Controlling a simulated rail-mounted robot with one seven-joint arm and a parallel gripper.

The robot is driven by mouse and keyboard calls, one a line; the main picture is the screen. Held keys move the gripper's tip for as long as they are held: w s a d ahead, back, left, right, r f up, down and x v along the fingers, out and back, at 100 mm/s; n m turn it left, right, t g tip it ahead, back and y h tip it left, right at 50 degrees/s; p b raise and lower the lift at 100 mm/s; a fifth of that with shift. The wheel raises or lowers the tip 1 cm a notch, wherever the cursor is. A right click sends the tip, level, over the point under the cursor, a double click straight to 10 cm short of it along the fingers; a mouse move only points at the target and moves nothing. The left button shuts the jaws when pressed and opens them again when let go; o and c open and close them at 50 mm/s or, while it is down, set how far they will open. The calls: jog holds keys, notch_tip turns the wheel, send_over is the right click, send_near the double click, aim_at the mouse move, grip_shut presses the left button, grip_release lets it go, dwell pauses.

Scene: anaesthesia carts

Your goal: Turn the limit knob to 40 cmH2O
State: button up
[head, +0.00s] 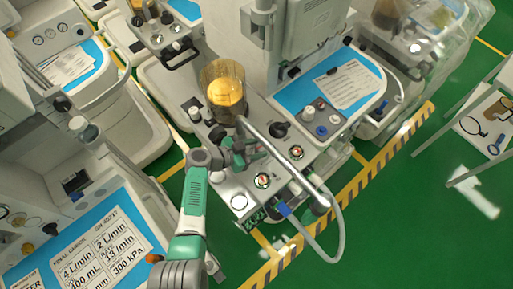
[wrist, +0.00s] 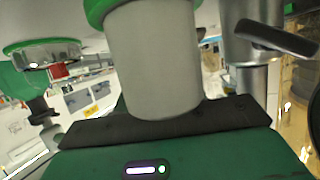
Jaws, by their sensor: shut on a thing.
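In the head view, my gripper (head: 243,155) is at the near part of the middle cart's top (head: 228,187), just below the yellow canister (head: 226,92). Its jaws are shut on a small part there, which I take to be the limit knob. In the wrist view, a green housing with a small light fills the bottom. The fingertips and knob cannot be made out there.
A grey tube (head: 270,146) crosses just right of my gripper. Round gauges (head: 262,180) and a black knob (head: 279,129) sit close by. A blue sheet with a printed card (head: 346,85) lies behind. Another cart with a FINAL CHECK card (head: 98,250) stands at left.

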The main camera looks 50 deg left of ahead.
jog(key=shift+a+f+m+g+h+b, duration=0.15)
jog(key=shift+m+g+h+b, duration=0.2)
jog(key=shift+m+h, duration=0.25)
jog(key=o, duration=1)
jog(key=p+v, duration=0.2)
jog(key=v, duration=0.5)
jog(key=shift+s+a, duration=0.3)
